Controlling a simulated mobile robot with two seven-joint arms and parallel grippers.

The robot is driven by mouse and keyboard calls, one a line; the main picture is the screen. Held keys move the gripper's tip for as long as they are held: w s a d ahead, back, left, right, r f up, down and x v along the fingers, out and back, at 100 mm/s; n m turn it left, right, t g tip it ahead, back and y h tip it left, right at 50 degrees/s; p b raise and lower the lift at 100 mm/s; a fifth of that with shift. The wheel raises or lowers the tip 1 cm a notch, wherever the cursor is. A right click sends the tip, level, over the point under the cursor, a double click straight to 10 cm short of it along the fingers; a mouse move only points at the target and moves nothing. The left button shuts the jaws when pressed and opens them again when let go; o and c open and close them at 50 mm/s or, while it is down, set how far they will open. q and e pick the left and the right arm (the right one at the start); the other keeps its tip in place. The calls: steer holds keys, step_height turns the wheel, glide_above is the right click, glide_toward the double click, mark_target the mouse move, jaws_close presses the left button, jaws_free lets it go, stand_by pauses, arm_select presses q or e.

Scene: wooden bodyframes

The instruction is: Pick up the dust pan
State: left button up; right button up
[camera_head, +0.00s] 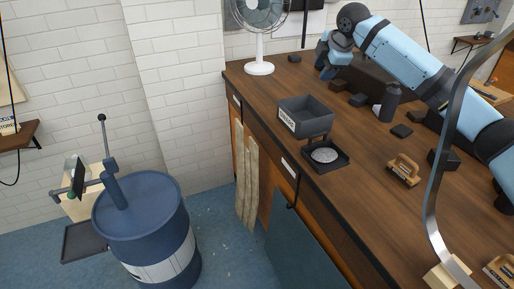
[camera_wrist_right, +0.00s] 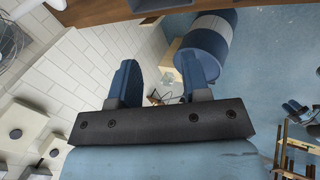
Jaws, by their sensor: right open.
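I cannot tell for sure which thing is the dust pan. A flat dark tray (camera_head: 85,243) beside the blue barrel, at the lower left of the head view, is pan-shaped. A black square tray (camera_head: 340,163) with a silver disc in it lies on the workbench near its front edge. My right gripper (camera_head: 328,62) is above the far part of the bench, well apart from both trays. In the right wrist view its two blue fingers (camera_wrist_right: 161,72) are spread with nothing between them. My left gripper is not in view.
A blue barrel (camera_head: 155,220) stands on the floor left of the wooden workbench (camera_head: 365,190). A dark labelled bin (camera_head: 300,118), a white fan (camera_head: 259,68), a dark bottle (camera_head: 390,102) and a wooden-handled brush (camera_head: 404,170) are on the bench. A curved metal strip (camera_head: 432,200) rises at the right.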

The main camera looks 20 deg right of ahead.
steer(key=s+f+n+g, duration=0.2)
steer(key=s+f+g, duration=0.15)
steer(key=f, duration=0.55)
glide_above(318, 135)
steer(key=f, duration=0.6)
steer(key=shift+d+f+b, duration=0.35)
steer(key=shift+f, duration=0.05)
steer(key=shift+s+x, duration=0.15)
steer(key=shift+x, duration=1.4)
steer(key=shift+s+x, duration=0.15)
steer(key=shift+x, duration=1.4)
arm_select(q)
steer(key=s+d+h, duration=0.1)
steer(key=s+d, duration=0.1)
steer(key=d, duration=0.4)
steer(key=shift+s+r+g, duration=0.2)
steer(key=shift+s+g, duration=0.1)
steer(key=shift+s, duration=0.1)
arm_select(e)
steer(key=shift+d, duration=0.1)
jaws_close()
